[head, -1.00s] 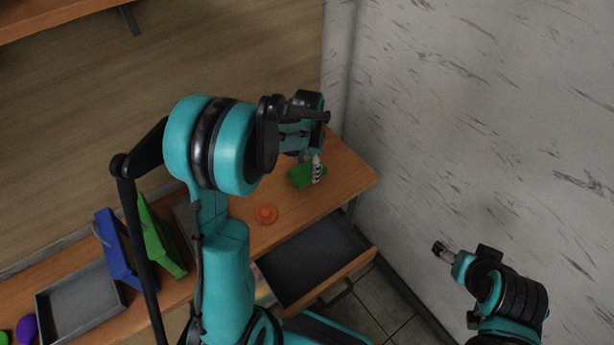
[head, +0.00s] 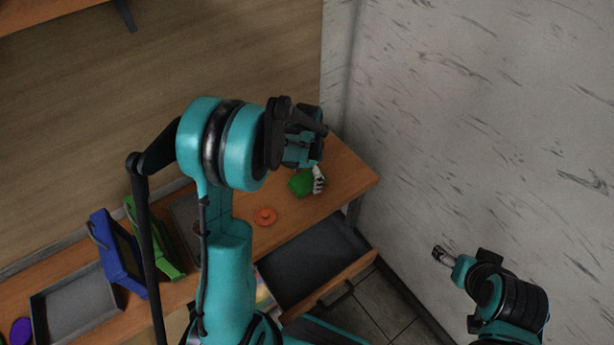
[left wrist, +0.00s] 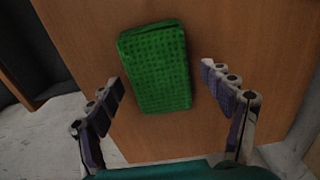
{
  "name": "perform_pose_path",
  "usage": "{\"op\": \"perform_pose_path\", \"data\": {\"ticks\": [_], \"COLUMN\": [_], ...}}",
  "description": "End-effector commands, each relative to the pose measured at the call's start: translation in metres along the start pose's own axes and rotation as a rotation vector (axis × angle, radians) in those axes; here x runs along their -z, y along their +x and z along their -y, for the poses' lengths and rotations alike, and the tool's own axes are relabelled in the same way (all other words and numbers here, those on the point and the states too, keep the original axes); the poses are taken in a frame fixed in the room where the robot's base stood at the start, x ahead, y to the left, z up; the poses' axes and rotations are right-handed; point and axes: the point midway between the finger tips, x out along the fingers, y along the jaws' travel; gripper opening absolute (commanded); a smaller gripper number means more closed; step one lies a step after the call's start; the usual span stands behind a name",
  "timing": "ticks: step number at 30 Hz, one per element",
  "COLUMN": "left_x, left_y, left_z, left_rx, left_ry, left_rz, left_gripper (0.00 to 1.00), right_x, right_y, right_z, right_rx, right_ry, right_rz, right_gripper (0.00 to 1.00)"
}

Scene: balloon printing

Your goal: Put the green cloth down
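The green cloth (head: 299,183) lies on the right end of the wooden desk top (head: 345,180). In the left wrist view the cloth (left wrist: 158,68) is a folded, textured rectangle flat on the wood. My left gripper (head: 317,178) is over it; in the left wrist view its two fingers (left wrist: 161,77) are spread wide, one on each side of the cloth, with a gap to it on both sides. My right gripper (head: 443,254) is empty-looking at the lower right, off the desk, too small to read.
An orange disc-like object (head: 265,216) lies left of the cloth. An open drawer (head: 310,265) juts out below the desk. Blue (head: 117,255) and green (head: 165,262) stands and a grey tray (head: 75,305) are farther left. A wall (head: 480,130) rises at the right.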

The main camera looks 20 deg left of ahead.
Motion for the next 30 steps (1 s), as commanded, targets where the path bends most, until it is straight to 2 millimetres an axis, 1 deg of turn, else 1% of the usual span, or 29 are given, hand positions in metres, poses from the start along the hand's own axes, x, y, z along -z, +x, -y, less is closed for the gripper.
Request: {"op": "perform_pose_path", "data": {"ticks": [5, 8, 11, 18, 21, 24, 27, 30], "left_x": [0.000, 0.000, 0.000, 0.000, 0.000, 0.000, -0.001, -0.004], "left_y": [-0.003, -0.013, -0.032, -0.086, -0.103, -0.115, -0.123, -0.132], "left_z": [0.000, 0.000, 0.000, 0.000, 0.000, 0.000, -0.001, -0.007], "left_rx": [0.000, 0.000, 0.000, 0.000, 0.000, 0.000, 0.001, 0.012], "left_ry": [0.000, 0.000, 0.000, 0.000, 0.000, 0.000, -0.002, -0.016], "left_rz": [0.000, 0.000, 0.000, 0.000, 0.000, 0.000, -0.002, -0.016], "left_gripper": [0.80, 0.80, 0.80, 0.80, 0.80, 0.80, 0.80, 0.80], "right_x": [0.001, 0.004, 0.007, 0.015, 0.018, 0.019, 0.020, 0.020], "right_y": [-0.002, -0.005, -0.010, -0.021, -0.025, -0.027, -0.027, -0.028], "right_z": [0.000, 0.000, 0.000, 0.000, 0.000, 0.000, 0.000, 0.000], "right_rx": [0.000, 0.000, 0.000, 0.000, 0.000, 0.000, 0.000, 0.000], "right_ry": [0.000, 0.000, 0.000, 0.000, 0.000, 0.000, 0.000, 0.000], "right_rz": [0.000, 0.000, 0.000, 0.000, 0.000, 0.000, 0.000, 0.000], "right_gripper": [0.74, 0.74, 0.74, 0.74, 0.74, 0.74, 0.74, 0.74]}}
